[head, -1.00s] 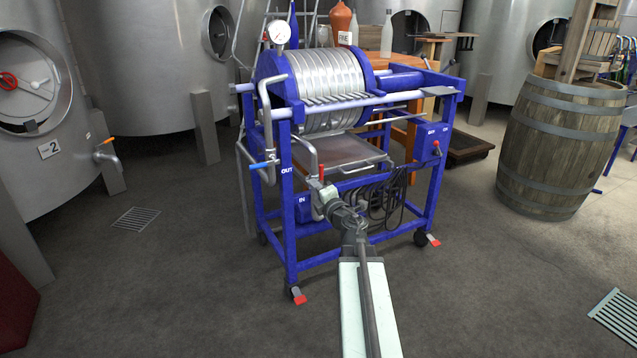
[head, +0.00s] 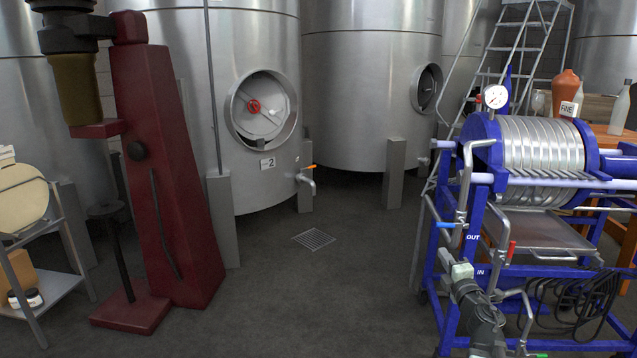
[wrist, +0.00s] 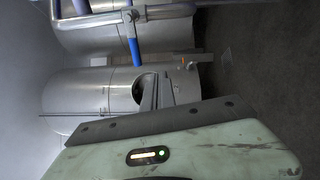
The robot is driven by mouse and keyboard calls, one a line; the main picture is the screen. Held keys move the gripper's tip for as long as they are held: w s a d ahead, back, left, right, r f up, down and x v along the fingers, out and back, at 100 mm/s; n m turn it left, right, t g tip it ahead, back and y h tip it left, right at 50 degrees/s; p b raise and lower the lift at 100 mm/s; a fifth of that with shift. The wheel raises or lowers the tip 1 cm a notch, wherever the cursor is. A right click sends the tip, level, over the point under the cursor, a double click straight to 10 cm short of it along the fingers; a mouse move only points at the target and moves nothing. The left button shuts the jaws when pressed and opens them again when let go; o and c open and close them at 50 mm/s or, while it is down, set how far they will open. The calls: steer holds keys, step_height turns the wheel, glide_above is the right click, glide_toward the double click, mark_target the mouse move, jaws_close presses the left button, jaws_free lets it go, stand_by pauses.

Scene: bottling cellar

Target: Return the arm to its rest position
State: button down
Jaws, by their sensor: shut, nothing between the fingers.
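My arm rises from the lower right of the head view, in front of the blue filter press frame. The pale housing of my gripper (head: 460,270) is at its end, below the OUT label, and the fingers are too small to make out there. In the wrist view my gripper (wrist: 157,90) shows its dark fingers close together beyond a dark plate and the pale green housing. The fingers hold nothing. A blue valve handle (wrist: 134,51) on a pipe appears above them; it is also in the head view (head: 446,225).
The filter press (head: 541,146) stands close around my gripper, with a red valve handle (head: 510,251) and looped cables (head: 570,303). Steel tank 2 (head: 240,190) and a dark red machine (head: 165,180) stand to the left. Open floor with a drain grate (head: 314,239) lies between.

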steer(key=w+a+m+h, duration=0.2)
steer(key=w+a+m, duration=0.1)
steer(key=a+m, duration=0.25)
steer(key=s+a+f+m+g+h, duration=0.1)
steer(key=s+a+f+m+g, duration=0.2)
steer(key=f+m+g, duration=0.35)
steer(key=s+a+f+m+g+h, duration=0.2)
steer(key=s+a+f+m+g, duration=0.15)
steer(key=f, duration=0.55)
steer(key=s+a+f+m+g+y, duration=0.2)
steer(key=s+a+f+g, duration=0.2)
steer(key=s, duration=0.4)
steer(key=s+a+f+m+g+y, duration=0.25)
steer(key=s+a+f+g, duration=0.2)
steer(key=s, duration=0.35)
step_height(320, 180, up, 38)
steer(key=p, duration=3.8)
steer(key=shift+s+d+f+p, duration=0.15)
steer(key=shift+d+p, duration=0.1)
steer(key=shift+p, duration=0.1)
